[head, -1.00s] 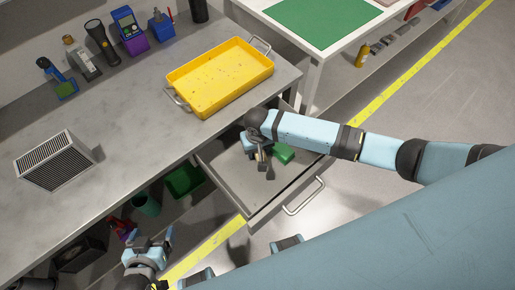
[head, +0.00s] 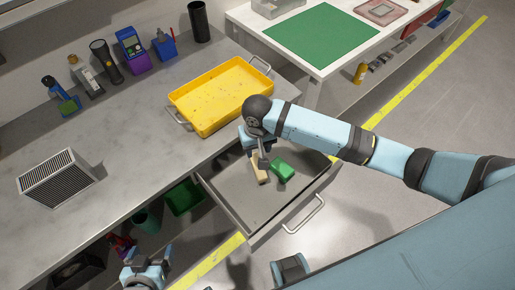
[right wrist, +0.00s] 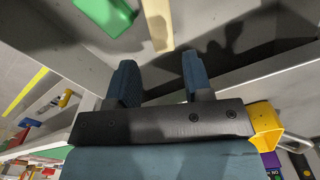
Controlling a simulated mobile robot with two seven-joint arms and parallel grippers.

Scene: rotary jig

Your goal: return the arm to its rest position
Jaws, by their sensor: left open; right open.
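My right arm comes in from the right, and its gripper (head: 258,150) is above the open drawer (head: 230,187), partly hidden by its own wrist. In the right wrist view the two blue fingers of the right gripper (right wrist: 161,78) are apart with nothing between them. Beyond the fingertips lie a green block (right wrist: 103,12) and a beige block (right wrist: 158,22). In the head view the green block (head: 282,171) and the beige block (head: 259,168) lie in the drawer. My left gripper (head: 147,268) is open and empty at the lower left edge.
A yellow tray (head: 222,97) stands on the grey workbench (head: 130,130) above the drawer. A vented box (head: 57,180) and several tools stand on the bench. A second table with a green mat (head: 322,37) is at the back right. Floor is clear right of the drawer.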

